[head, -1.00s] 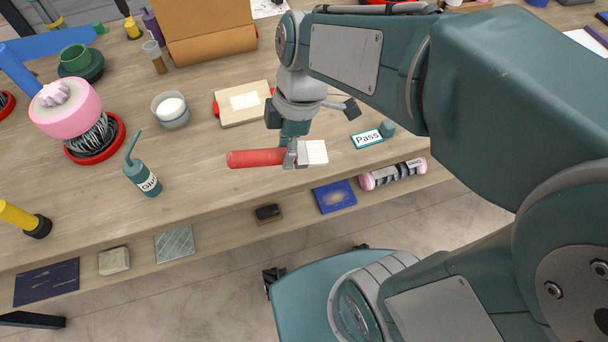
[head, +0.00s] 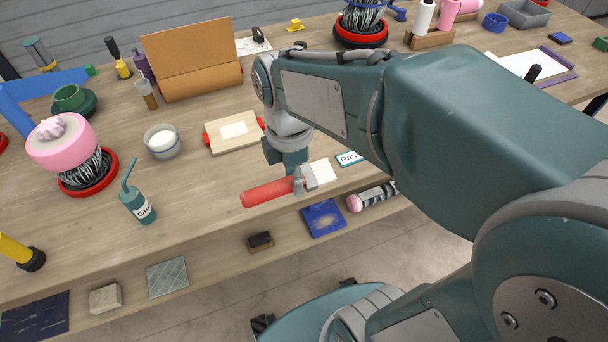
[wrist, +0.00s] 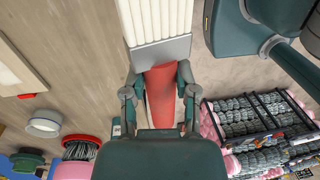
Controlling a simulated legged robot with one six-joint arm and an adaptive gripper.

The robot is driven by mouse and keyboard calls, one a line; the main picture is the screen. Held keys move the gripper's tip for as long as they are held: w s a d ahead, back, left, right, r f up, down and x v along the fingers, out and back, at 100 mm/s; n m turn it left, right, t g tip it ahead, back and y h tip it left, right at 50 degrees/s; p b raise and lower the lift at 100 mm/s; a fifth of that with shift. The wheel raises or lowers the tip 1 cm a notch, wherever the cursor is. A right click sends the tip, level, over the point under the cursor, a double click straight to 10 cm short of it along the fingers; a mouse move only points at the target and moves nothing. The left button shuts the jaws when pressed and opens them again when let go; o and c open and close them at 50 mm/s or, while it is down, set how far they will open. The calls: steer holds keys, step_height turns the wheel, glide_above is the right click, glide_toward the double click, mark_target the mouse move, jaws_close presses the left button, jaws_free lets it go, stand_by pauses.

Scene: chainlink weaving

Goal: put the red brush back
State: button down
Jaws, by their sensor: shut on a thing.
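The red brush has a red handle (head: 268,192), a grey ferrule and pale bristles (head: 320,173). My gripper (head: 299,182) is shut on the brush near the ferrule and holds it by the front edge of the table. In the head view the handle points left and the bristles point right. In the wrist view the red handle (wrist: 160,92) lies between both fingers (wrist: 160,97), with the white bristles (wrist: 158,18) at the top. I cannot tell exactly how high the brush is above the table.
A wooden board with red ends (head: 228,134), a white-filled bowl (head: 162,141) and a glue bottle (head: 138,205) stand nearby. A "Pass" sign (head: 348,159) is just right of the bristles. A lower shelf holds a blue pad (head: 323,219) and a dark brush block (head: 260,241). Bare tabletop lies left of the handle.

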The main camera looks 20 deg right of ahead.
steer(key=w+f, duration=0.3)
steer(key=w, duration=0.7)
steer(key=shift+s+a+f, duration=0.1)
steer(key=shift+f, duration=2.1)
steer(key=shift+a+f, duration=0.1)
steer(key=shift+f, duration=2.05)
steer(key=shift+f, duration=0.5)
steer(key=shift+c, duration=1.5)
jaws_free()
step_height(320, 180, up, 12)
steer(key=w, duration=0.1)
steer(key=shift+w+d, duration=0.15)
steer(key=shift+w, duration=0.2)
